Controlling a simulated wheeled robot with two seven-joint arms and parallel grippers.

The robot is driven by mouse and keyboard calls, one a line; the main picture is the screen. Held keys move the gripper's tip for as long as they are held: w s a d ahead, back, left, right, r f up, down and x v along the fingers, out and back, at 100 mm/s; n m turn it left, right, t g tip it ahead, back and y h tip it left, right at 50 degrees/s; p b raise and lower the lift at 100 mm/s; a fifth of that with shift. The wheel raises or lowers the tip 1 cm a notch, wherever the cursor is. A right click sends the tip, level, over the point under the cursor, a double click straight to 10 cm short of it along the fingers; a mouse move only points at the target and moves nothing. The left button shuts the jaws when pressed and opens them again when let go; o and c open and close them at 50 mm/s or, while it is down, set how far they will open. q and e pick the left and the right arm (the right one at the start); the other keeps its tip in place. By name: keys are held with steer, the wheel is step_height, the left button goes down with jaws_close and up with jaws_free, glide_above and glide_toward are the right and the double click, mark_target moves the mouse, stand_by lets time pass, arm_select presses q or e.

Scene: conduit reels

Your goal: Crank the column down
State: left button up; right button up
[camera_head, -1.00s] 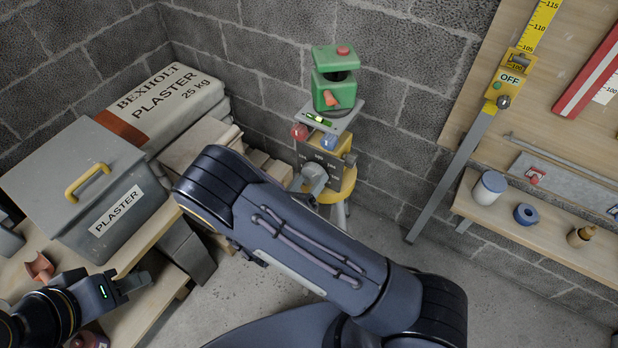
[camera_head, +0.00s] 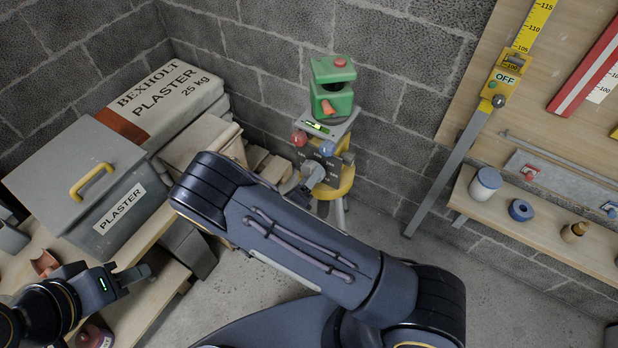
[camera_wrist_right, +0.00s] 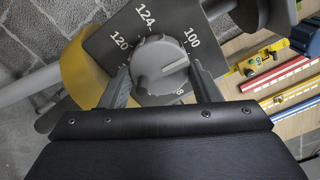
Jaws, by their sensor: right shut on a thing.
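The green laser (camera_head: 332,88) stands on a small platform with a bubble level on a yellow stand (camera_head: 345,182). A dark plate with numbers sits below the platform, and the grey knob (camera_head: 313,172) is in front of it. In the right wrist view, the grey knob (camera_wrist_right: 160,68) fills the space between the two fingers of my right gripper (camera_wrist_right: 163,88), which is shut on it. Its white mark points right. The numbers 124, 120 and 100 show around it; others are hidden. My left gripper (camera_head: 135,274) is at lower left, away from the stand; its jaw gap is unclear.
A grey plaster box (camera_head: 90,190) and a plaster sack (camera_head: 165,90) are at left. A yellow-scaled staff with an OFF receiver (camera_head: 505,78) leans at right. A shelf (camera_head: 545,235) holds a jar, tape and a bottle. Bare floor lies between.

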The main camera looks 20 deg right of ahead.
steer(key=o, duration=1)
steer(key=b+v, duration=0.1)
steer(key=v, duration=0.7)
steer(key=shift+d, duration=0.1)
